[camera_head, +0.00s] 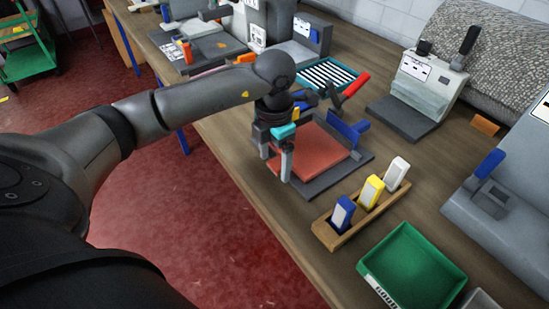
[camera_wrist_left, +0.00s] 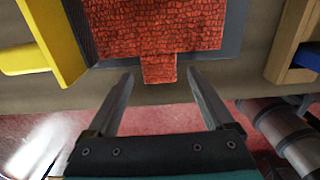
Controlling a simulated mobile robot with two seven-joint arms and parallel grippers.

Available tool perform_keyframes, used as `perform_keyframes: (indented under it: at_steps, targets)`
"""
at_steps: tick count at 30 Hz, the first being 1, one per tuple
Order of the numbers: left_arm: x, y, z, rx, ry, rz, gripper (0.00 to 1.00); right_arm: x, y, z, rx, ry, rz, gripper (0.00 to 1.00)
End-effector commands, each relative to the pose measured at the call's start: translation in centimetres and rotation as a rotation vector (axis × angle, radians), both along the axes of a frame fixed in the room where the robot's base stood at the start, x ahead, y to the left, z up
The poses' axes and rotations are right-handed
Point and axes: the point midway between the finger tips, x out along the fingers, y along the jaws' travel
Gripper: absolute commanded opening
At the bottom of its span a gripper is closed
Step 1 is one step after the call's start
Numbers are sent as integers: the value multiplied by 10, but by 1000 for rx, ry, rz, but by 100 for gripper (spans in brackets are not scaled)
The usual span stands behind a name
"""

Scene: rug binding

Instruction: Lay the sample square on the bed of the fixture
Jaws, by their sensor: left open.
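The sample square (camera_head: 312,148) is red-orange and lies flat on the dark grey bed of the fixture (camera_head: 322,186). In the left wrist view the sample square (camera_wrist_left: 155,28) has a cracked texture and a short tab hanging over the bed's near edge. My left gripper (camera_head: 277,168) is over the near left edge of the fixture. In the left wrist view its fingers (camera_wrist_left: 160,78) are open and apart, on either side of the tab's end, with nothing held. My arm hides the far left corner of the square. My right gripper is not in view.
A blue clamp (camera_head: 348,131) stands at the fixture's right edge, and a red-handled lever (camera_head: 350,90) is behind. A wooden rack (camera_head: 325,233) with blue, yellow and white blocks stands to the right, then a green tray (camera_head: 412,268). A yellow part (camera_wrist_left: 30,60) borders the left wrist view.

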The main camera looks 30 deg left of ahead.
Motion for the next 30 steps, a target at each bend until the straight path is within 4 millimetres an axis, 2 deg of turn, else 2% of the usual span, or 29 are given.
perform_keyframes:
  at_steps: [5,8,11,21,25,30]
  targets:
    - [0,0,2,0,0,0,86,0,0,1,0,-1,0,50]
    - [1,0,12,0,-2,0,86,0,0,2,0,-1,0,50]
    - [1,0,30,0,-5,0,86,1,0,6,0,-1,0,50]
    - [1,0,111,0,-5,-1,86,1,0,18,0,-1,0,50]
    - [1,0,134,0,-4,0,86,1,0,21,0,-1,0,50]
    - [0,0,150,1,-1,0,86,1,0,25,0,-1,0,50]
